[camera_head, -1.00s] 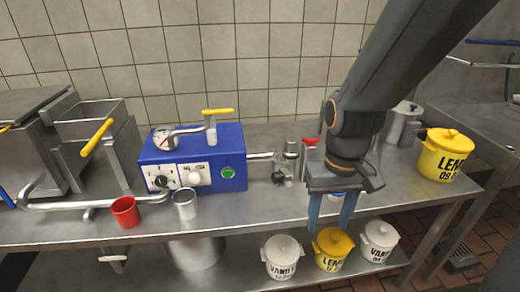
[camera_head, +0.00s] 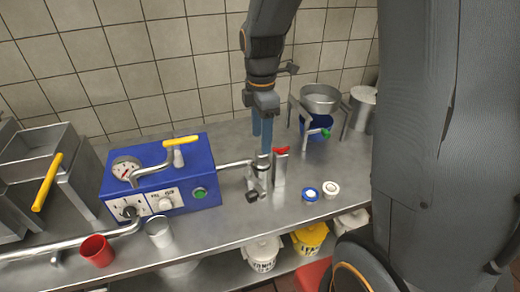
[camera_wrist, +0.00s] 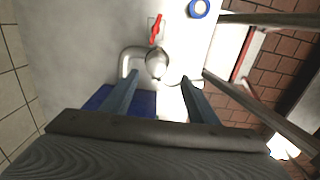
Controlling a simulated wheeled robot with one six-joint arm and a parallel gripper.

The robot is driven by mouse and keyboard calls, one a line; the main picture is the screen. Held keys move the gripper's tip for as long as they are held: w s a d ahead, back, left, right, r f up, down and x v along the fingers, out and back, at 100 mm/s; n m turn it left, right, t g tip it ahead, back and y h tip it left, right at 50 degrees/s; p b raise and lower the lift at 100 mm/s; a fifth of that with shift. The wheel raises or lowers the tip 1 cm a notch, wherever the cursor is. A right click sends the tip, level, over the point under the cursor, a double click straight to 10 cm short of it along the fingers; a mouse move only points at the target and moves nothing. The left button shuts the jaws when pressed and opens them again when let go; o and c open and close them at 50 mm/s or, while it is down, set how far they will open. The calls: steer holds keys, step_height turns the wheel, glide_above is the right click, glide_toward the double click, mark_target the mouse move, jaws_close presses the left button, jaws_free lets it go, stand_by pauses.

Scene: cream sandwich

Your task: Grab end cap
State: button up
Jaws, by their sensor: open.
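Two small round caps lie on the steel table right of the valve: a blue-and-white one (camera_head: 310,194) and a white one (camera_head: 331,189). I cannot tell which is the end cap. A blue ring-shaped piece (camera_wrist: 199,8) shows at the top of the wrist view. My gripper (camera_head: 261,142) points down, open and empty, above the steel pipe outlet and valve (camera_head: 262,180) beside the blue machine. In the wrist view my gripper (camera_wrist: 159,77) has its fingers apart, with a rounded metal end (camera_wrist: 157,62) and a red handle (camera_wrist: 156,30) just beyond the tips.
The blue machine (camera_head: 180,188) with gauge and yellow lever stands left. A steel bowl on a stand (camera_head: 320,98) with a blue container (camera_head: 317,128) is behind right. Tiled wall is behind.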

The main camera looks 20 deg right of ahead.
mark_target(262, 158)
steer(key=shift+w+d+f+p, duration=0.1)
steer(key=shift+d+f+p, duration=0.1)
steer(key=shift+f, duration=0.55)
steer(key=shift+d+f+p, duration=0.1)
steer(key=shift+f+p, duration=0.05)
steer(key=shift+f, duration=0.55)
steer(key=shift+w+f+p, duration=0.15)
steer(key=shift+f+p, duration=0.2)
steer(key=shift+f, duration=0.8)
steer(key=shift+w+f+p, duration=0.1)
steer(key=shift+f+p, duration=0.25)
steer(key=shift+f, duration=0.75)
steer(key=c, duration=1.2)
steer(key=shift+r, duration=0.1)
